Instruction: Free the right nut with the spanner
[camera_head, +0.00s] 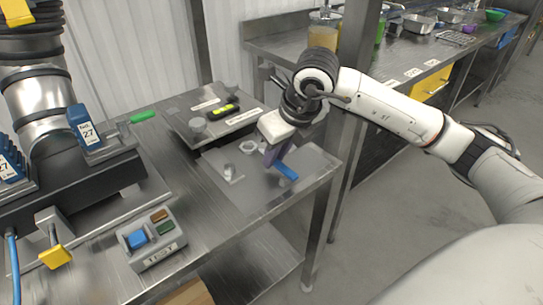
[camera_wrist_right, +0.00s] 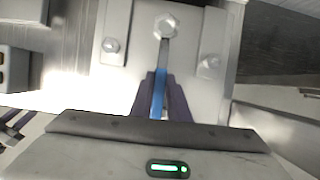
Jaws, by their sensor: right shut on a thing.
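My right gripper (camera_head: 272,152) is shut on the spanner, pointing down over the metal plate (camera_head: 245,195) at the bench's right end. The spanner's blue handle (camera_head: 287,171) sticks out beyond the purple fingers. In the right wrist view the blue handle (camera_wrist_right: 158,95) lies between the fingers, and its grey shaft runs up to a round head with a hex shape (camera_wrist_right: 166,24). I cannot tell whether the head is seated around a nut or just above it.
A grey box with a blue button (camera_head: 137,239) stands at the bench front. Blue-labelled blocks (camera_head: 85,127) stand at left. A post (camera_head: 359,80) rises behind my right arm.

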